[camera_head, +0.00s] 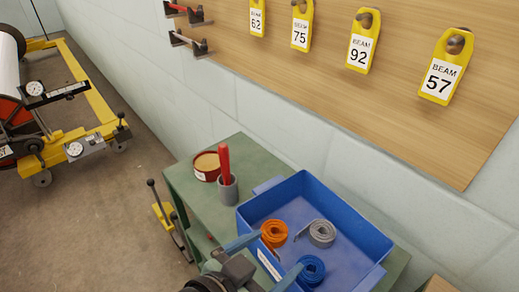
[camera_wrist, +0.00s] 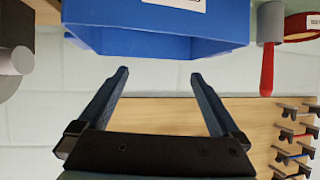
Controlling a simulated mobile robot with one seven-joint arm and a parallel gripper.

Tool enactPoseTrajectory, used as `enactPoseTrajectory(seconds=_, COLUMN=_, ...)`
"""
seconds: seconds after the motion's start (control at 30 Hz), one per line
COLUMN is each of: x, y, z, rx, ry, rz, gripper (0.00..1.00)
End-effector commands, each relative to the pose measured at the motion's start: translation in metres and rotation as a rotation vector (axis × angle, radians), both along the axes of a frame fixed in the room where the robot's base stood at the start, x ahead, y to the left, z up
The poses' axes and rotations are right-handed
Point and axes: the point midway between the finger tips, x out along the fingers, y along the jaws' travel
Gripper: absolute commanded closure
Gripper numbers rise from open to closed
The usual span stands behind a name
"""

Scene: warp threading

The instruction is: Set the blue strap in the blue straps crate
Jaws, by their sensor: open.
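The blue strap (camera_head: 311,270) is a coiled roll near the front wall of the blue crate (camera_head: 345,213), and appears to lie on its floor. An orange strap coil (camera_head: 273,234) and a grey strap coil (camera_head: 321,233) lie in the same crate. The crate stands on a green table and bears a white label, unreadable here. My gripper (camera_head: 275,256) is at the crate's label side, fingers apart. No strap shows there.
On the green table (camera_head: 186,185) left of the crate stand a red round tin (camera_head: 206,167) and a grey cup (camera_head: 228,190) with a red-handled tool. A wooden board (camera_head: 400,90) with yellow beam tags hangs on the wall behind. A yellow-framed machine (camera_head: 95,95) stands far left.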

Motion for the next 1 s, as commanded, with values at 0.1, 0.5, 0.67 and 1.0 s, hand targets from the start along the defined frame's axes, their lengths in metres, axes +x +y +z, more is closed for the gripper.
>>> enactPoseTrajectory(seconds=0.1, x=0.054, y=0.015, z=0.078, rx=0.014, ry=-0.18, rz=0.21, gripper=0.0)
enactPoseTrajectory(seconds=0.5, x=0.024, y=0.033, z=0.415, rx=-0.433, ry=-1.044, rz=0.63, gripper=0.0)
enactPoseTrajectory(seconds=0.67, x=-0.011, y=0.033, z=0.458, rx=-0.542, ry=-1.188, rz=0.634, gripper=0.0)
enactPoseTrajectory(seconds=1.0, x=-0.016, y=0.034, z=0.464, rx=-0.559, ry=-1.209, rz=0.634, gripper=0.0)
